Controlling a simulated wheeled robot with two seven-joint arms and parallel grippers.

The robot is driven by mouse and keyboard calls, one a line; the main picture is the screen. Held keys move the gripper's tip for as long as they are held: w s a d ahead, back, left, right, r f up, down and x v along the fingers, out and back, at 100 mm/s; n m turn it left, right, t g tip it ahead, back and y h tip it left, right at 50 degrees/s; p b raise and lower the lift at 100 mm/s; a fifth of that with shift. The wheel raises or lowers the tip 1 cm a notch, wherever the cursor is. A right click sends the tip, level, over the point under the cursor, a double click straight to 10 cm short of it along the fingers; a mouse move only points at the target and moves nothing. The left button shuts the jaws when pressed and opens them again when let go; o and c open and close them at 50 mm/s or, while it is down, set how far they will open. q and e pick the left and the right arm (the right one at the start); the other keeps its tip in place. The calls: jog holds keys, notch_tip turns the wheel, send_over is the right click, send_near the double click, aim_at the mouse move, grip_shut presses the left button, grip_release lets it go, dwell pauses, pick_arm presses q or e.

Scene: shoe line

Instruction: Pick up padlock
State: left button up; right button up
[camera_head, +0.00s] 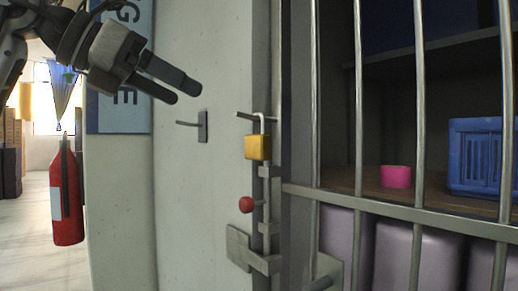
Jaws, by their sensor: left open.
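The padlock (258,148) has a yellow body and a grey shackle. It hangs upright near the middle of the head view, by the edge of the barred door, with its shackle at a small grey peg. My left gripper (188,92) is at the upper left, in front of the pale wall. Its two dark fingers point right and slightly down, a small gap apart, with nothing between them. It is above and to the left of the padlock and apart from it. My right gripper is not in view.
Below the padlock are a red knob (246,204) and a metal latch (252,250). A grey handle (202,126) sticks out of the wall. Vertical bars (418,120) close off shelves with a pink cup (396,176) and a blue crate (474,158). A red extinguisher (66,200) is left.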

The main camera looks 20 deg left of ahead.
pick_arm(q)
send_near(252, 135)
jog(key=w+d, duration=0.2)
jog(key=d, duration=0.1)
jog(key=shift+w+d+f, duration=0.35)
jog(key=shift+w+f, duration=0.25)
jog(key=shift+w, duration=0.15)
jog(key=shift+w+d+f, duration=0.4)
jog(key=shift+w+f, duration=0.15)
jog(key=shift+w, duration=0.2)
jog(key=shift+w+d+f, duration=0.35)
jog(key=shift+w+f, duration=0.25)
jog(key=shift+w, duration=0.15)
jog(key=shift+r, duration=0.1)
jog(key=c, duration=1.2)
